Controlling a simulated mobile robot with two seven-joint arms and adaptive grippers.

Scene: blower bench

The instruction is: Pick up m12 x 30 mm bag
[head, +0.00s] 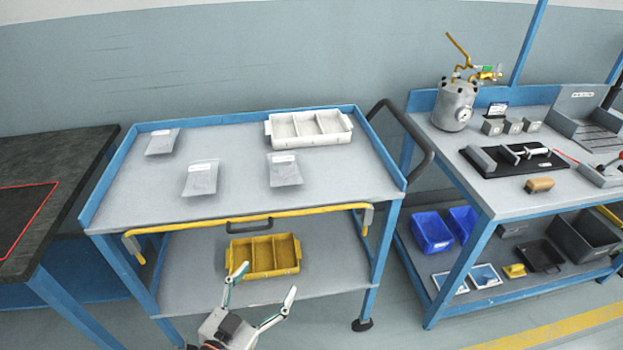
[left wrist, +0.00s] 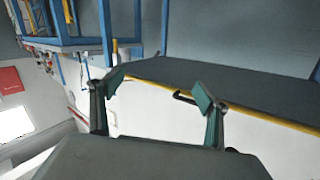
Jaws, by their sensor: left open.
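Three clear bags with white labels lie flat on the top shelf of a grey and blue cart. One bag (head: 162,142) is at the back left, one bag (head: 201,178) is left of the middle near the front, and one bag (head: 284,170) is right of the middle. The label print is too small to read, so I cannot tell which is the M12 x 30 mm bag. My left gripper (head: 265,283) is open and empty, in front of the cart and below its top shelf. Its open fingers also show in the left wrist view (left wrist: 156,100). My right gripper is not in view.
A white divided tray (head: 309,128) stands at the back right of the cart top (head: 235,206). A yellow handle bar (head: 190,226) runs along the cart's front edge. A yellow divided tray (head: 263,256) is on the lower shelf. A workbench (head: 490,206) stands right, a dark table (head: 60,150) left.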

